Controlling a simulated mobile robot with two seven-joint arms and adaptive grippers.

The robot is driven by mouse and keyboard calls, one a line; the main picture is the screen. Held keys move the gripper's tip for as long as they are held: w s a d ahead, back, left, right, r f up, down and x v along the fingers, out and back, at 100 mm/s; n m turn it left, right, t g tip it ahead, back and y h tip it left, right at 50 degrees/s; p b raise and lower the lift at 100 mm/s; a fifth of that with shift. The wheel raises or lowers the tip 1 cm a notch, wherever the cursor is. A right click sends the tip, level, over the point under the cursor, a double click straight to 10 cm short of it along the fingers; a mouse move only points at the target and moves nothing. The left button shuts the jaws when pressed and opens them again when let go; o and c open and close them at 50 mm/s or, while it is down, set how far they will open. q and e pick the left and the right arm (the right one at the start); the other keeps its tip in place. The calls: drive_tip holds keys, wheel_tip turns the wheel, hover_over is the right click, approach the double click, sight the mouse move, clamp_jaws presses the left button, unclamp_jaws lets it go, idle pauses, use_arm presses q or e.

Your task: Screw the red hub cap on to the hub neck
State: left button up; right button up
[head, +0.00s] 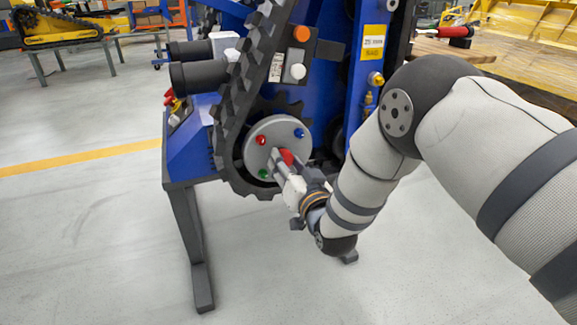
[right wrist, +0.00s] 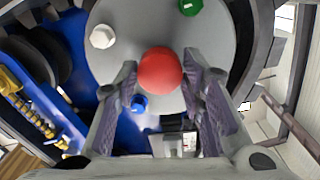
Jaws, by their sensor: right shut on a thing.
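The red hub cap (head: 286,157) is between the fingertips of my right gripper (head: 282,163), in front of the grey hub disc (head: 262,128). In the right wrist view the cap (right wrist: 160,72) shows as a round red end, with a finger on each side of it. My right gripper is shut on the cap. The hub neck is hidden behind the cap and fingers, so I cannot tell whether the cap touches it. My left gripper is not in view.
Small red (head: 260,139), blue (head: 298,133) and green (head: 263,173) knobs sit on the disc around the cap. A white knob (right wrist: 103,36) shows in the right wrist view. The black track (head: 240,95) runs beside the disc. Floor in front is clear.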

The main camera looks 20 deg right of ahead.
drive_tip(key=shift+w, duration=0.55)
drive_tip(key=o, duration=0.9)
drive_tip(key=s, duration=1.2)
drive_tip(key=shift+d, duration=0.15)
